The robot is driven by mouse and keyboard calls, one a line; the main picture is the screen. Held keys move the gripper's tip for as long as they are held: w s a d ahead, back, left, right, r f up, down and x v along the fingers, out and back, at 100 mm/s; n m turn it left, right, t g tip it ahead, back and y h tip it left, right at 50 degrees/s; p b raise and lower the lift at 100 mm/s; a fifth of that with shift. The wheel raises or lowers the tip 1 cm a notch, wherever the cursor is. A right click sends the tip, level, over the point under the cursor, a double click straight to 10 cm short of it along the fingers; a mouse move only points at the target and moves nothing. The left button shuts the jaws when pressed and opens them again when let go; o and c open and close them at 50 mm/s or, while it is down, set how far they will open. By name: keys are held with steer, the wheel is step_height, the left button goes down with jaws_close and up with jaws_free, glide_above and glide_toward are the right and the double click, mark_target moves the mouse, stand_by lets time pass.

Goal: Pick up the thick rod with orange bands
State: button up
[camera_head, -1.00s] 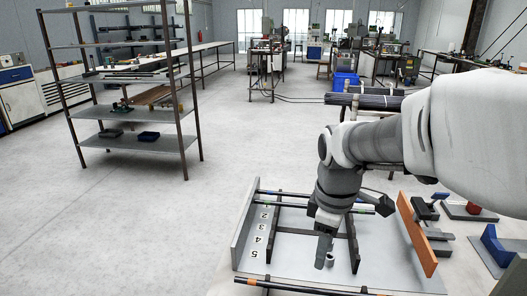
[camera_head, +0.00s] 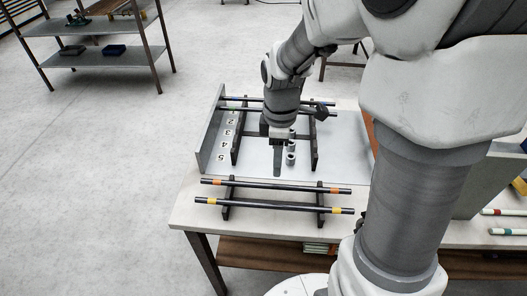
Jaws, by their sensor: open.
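The dark rod with orange bands (camera_head: 270,185) lies across the front rack (camera_head: 228,192), the farther of two rods there. The nearer rod, with yellow bands (camera_head: 270,205), lies parallel to it; I cannot tell clearly which is thicker. My gripper (camera_head: 278,168) points down over the grey plate, behind the orange-banded rod and apart from it. It is open with nothing seen in it. Its fingers overlap in this view, so the gap between them is hidden.
The grey plate (camera_head: 335,150) has an upright left wall (camera_head: 208,130) and numbers beside a second rack (camera_head: 314,140). That rack carries rods with blue and green bands, partly hidden by my arm. Shelving (camera_head: 100,75) stands back left.

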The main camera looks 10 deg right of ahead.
mark_target(275, 187)
step_height(275, 187, down, 9)
steer(key=shift+w+a+f+b, duration=0.1)
steer(key=shift+b, duration=0.85)
steer(key=shift+c, duration=0.3)
jaws_close()
